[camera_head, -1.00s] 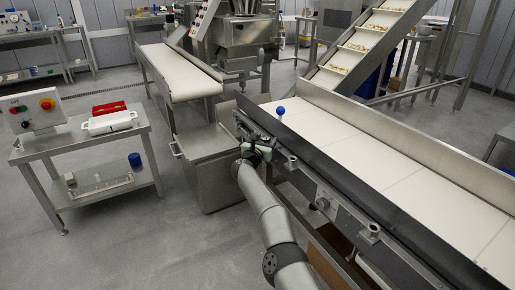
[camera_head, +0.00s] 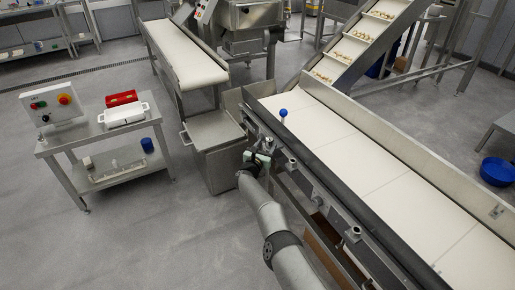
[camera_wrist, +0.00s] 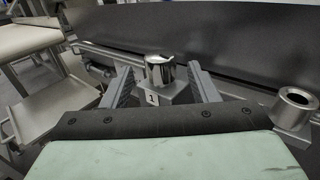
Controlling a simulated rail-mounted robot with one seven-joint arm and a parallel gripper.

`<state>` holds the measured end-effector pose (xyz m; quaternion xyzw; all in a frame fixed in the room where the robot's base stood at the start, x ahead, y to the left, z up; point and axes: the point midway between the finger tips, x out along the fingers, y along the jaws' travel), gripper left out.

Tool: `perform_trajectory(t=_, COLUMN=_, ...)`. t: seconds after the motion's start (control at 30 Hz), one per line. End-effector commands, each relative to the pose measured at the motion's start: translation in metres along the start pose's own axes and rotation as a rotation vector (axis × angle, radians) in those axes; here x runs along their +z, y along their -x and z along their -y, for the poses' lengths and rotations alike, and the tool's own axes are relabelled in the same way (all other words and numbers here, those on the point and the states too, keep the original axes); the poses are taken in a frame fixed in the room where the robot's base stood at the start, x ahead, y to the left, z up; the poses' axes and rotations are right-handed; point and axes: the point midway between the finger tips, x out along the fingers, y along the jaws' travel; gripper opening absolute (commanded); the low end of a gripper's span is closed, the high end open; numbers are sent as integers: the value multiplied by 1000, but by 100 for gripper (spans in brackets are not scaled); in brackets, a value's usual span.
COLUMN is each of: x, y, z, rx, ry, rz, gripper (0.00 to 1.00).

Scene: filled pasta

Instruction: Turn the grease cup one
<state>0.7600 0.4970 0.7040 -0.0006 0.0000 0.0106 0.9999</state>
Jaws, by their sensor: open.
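Grease cup one is a shiny metal cylinder (camera_wrist: 160,70) on a small block with a "1" label (camera_wrist: 152,98), in the middle of the wrist view. My gripper (camera_wrist: 161,78) is open, with one grey finger on the left of the cup and one on the right. Gaps show between the fingers and the cup. In the head view my gripper (camera_head: 258,158) is at the near side of the conveyor, by its far end; the cup there is too small to make out clearly.
A second metal cup (camera_wrist: 295,105) sits right of my gripper in the wrist view. The white conveyor belt (camera_head: 370,180) has a dark side wall along it. A control-box table (camera_head: 100,135) is at left, with open floor between.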

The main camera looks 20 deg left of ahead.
Motion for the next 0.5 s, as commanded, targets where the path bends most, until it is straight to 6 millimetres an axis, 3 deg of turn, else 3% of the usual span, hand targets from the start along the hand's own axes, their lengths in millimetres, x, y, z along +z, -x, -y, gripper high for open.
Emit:
perform_trajectory(t=0.03, x=9, y=4, z=0, rx=1, ry=3, rz=-2, gripper=54)
perform_trajectory(t=0.5, x=8, y=54, z=-2, rx=4, ry=4, rz=-3, gripper=54)
